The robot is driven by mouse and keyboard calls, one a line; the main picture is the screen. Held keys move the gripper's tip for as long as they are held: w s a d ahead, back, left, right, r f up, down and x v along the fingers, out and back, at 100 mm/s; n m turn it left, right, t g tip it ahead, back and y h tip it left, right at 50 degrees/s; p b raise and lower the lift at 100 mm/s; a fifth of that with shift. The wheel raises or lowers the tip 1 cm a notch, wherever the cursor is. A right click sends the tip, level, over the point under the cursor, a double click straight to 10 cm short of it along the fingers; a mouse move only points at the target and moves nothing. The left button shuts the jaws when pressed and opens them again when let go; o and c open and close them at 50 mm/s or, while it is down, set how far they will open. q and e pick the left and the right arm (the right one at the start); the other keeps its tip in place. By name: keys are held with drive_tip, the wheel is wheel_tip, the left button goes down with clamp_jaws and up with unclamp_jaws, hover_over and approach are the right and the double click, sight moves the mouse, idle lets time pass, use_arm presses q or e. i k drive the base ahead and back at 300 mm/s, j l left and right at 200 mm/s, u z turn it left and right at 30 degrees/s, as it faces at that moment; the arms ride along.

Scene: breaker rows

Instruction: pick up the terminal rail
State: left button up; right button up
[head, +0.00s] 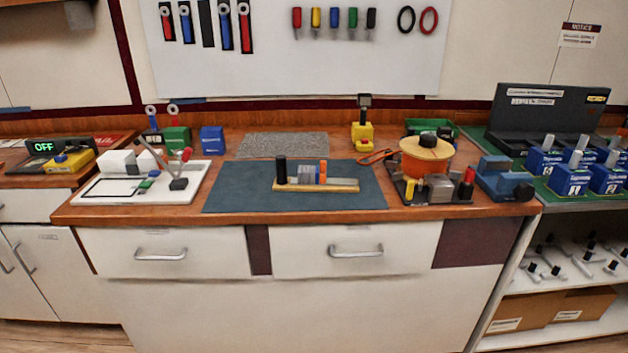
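What looks like the terminal rail (330,188) is a light wooden strip lying on the dark blue-grey mat (235,192) in the middle of the workbench. A black upright cylinder (281,169) stands at its left end. Grey blocks (306,174), a blue block and an orange piece (323,171) sit along its middle. The right part of the strip is bare. Neither of my grippers shows in the head view.
Left of the mat is a white board (100,193) with a lever device. Right of it are an orange round container (425,160) and a blue vise-like tool (500,180). A grey textured pad (283,145) lies behind. The mat's front is clear.

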sight(307, 179)
drive_tip(key=i, duration=1.25)
